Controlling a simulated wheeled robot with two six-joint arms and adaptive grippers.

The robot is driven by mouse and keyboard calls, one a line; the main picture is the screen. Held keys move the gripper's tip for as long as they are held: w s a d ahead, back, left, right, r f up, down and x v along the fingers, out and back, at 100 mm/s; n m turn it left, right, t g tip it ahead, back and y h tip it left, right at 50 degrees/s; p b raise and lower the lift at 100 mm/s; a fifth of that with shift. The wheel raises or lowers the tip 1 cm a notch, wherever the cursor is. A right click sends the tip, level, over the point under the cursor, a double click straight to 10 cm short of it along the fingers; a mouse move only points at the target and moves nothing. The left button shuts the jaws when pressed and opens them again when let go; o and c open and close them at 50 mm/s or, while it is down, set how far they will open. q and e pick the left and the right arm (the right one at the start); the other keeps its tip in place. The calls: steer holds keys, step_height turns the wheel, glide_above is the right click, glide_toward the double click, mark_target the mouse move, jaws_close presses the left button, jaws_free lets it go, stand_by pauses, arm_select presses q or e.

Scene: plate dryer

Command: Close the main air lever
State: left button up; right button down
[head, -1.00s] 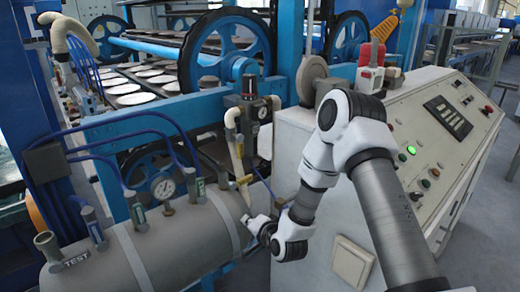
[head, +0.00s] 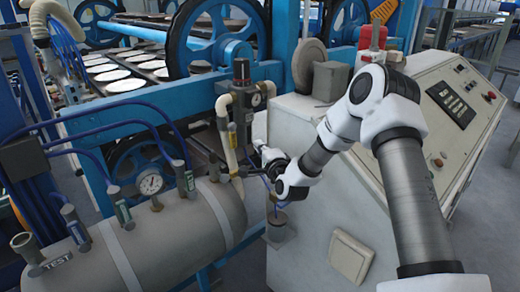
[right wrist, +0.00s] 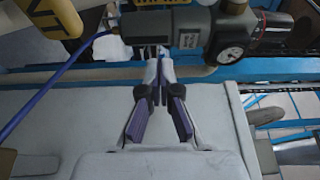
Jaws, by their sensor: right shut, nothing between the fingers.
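The air regulator (head: 242,97) with its small gauge stands above the right end of the grey air tank (head: 165,240), joined to cream pipes. In the right wrist view, the regulator body (right wrist: 182,32) lies across the top. A yellow label (right wrist: 156,3) is cut off at the top edge. I cannot make out the lever for certain; my gripper covers part of the pipework. My right gripper (head: 243,172) is shut and empty, beside the lower pipe. In the right wrist view its fingertips (right wrist: 160,72) lie just below the regulator. My left gripper is out of view.
The control cabinet (head: 335,205) stands close on the right, beneath my right arm. Blue hoses (head: 110,105) run on the left. Plate racks (head: 130,72) fill the back.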

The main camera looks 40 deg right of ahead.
mark_target(233, 136)
steer(key=w+a+p, duration=0.1)
steer(key=w+a, duration=0.1)
steer(key=w, duration=0.3)
steer(key=shift+w+a+p, duration=0.25)
steer(key=shift+p, duration=0.05)
